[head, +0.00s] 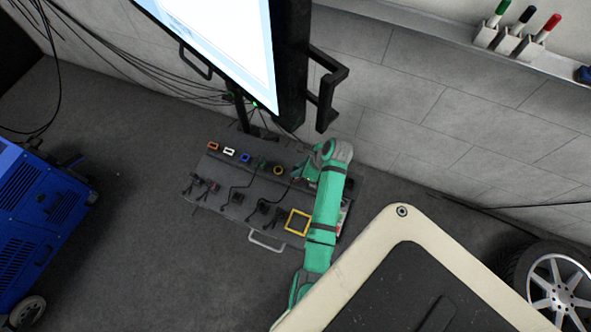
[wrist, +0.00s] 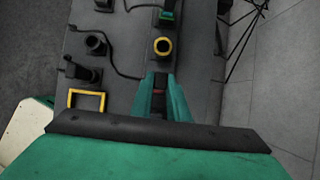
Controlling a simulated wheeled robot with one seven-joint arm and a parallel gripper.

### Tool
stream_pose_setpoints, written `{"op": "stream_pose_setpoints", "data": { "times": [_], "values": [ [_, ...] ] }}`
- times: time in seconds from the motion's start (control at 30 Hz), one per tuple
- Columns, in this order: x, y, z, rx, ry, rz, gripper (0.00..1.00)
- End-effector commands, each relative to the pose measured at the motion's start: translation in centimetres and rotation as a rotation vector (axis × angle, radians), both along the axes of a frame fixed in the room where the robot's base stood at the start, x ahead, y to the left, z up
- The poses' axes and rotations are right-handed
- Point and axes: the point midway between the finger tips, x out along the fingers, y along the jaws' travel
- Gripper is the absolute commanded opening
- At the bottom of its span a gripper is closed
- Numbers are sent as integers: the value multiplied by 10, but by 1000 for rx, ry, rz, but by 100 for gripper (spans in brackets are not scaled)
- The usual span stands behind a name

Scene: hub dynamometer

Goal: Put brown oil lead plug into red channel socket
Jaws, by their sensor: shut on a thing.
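My gripper (head: 300,174) is at the right part of the dark panel. In the wrist view its two green fingers (wrist: 160,82) are shut on a small dark plug with a reddish-brown patch (wrist: 159,91), which I take to be the brown oil lead plug; the fingers hide most of it. The red channel socket (head: 213,146), an orange-red frame, is at the far left end of the panel's back row, well away from my gripper. It is not seen in the wrist view.
The back row also has a white socket (head: 229,152), a blue one (head: 245,157), a green one (head: 262,163) and a round yellow one (head: 278,170). Black leads and plugs lie in front. A yellow square frame (head: 297,222) is at the front. A screen (head: 225,45) overhangs behind.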

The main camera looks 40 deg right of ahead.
Motion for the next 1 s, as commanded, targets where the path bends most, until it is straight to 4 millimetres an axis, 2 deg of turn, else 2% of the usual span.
{"op": "stream_pose_setpoints", "data": {
  "times": [0.53,1.0],
  "values": [
    [0,0,-14,0,0,-1,0],
    [1,1,-7,-1,0,3,0]
  ]
}}
